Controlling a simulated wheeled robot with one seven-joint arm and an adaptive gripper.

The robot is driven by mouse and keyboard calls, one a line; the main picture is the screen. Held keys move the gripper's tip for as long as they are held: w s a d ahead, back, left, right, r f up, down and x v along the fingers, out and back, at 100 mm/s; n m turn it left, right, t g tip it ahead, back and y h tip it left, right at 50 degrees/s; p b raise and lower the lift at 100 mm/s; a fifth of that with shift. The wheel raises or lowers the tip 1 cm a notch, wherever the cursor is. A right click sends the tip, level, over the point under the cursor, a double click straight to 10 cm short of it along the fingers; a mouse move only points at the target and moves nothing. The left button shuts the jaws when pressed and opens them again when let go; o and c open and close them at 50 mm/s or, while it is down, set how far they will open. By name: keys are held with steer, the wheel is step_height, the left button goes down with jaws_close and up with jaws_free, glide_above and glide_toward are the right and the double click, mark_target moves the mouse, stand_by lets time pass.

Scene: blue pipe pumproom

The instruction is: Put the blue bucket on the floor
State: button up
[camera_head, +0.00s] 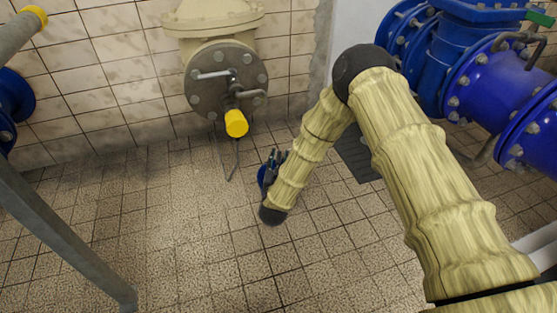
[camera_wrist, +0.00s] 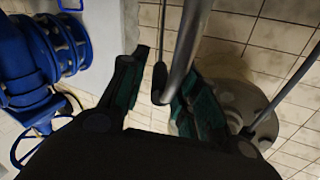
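No blue bucket can be made out for certain in either view. A small dark blue rounded shape (camera_head: 263,177) shows beside the end of my arm in the head view, too small and covered to tell what it is. My gripper (camera_head: 279,155) is small and partly hidden there, low in front of the tiled wall. In the wrist view my gripper (camera_wrist: 163,75) has its two fingers apart. A grey bent bar (camera_wrist: 186,45) with a hooked lower end shows between them, with no clear contact on both sides.
A grey flange (camera_head: 222,85) with a yellow-capped handle (camera_head: 236,123) is on the wall, with a thin rod (camera_head: 236,160) below. Blue pipework (camera_head: 480,85) stands at right. A grey slanted bar (camera_head: 65,240) crosses the left. The tiled floor (camera_head: 185,230) is clear in the middle.

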steer(key=shift+r, duration=0.1)
steer(key=shift+s+r+p, duration=0.1)
steer(key=shift+s+p, duration=0.2)
steer(key=s+p, duration=0.6)
steer(key=s, duration=0.5)
steer(key=shift+s+a, duration=0.25)
steer(key=shift+a, duration=0.2)
steer(key=s+d+f+n+g+y, duration=0.25)
steer(key=s+d+f+g, duration=0.65)
steer(key=s+d+f, duration=0.55)
steer(key=s+d+r+g, duration=0.1)
steer(key=s+d+g, duration=0.2)
steer(key=s, duration=0.5)
steer(key=s+d+r+g, duration=0.1)
steer(key=s+d+g, duration=0.2)
steer(key=s, duration=0.5)
steer(key=s+d+r+g+h, duration=0.1)
steer(key=s+d+g, duration=0.2)
steer(key=s, duration=0.5)
steer(key=shift+s+r, duration=0.15)
steer(key=shift+s, duration=0.25)
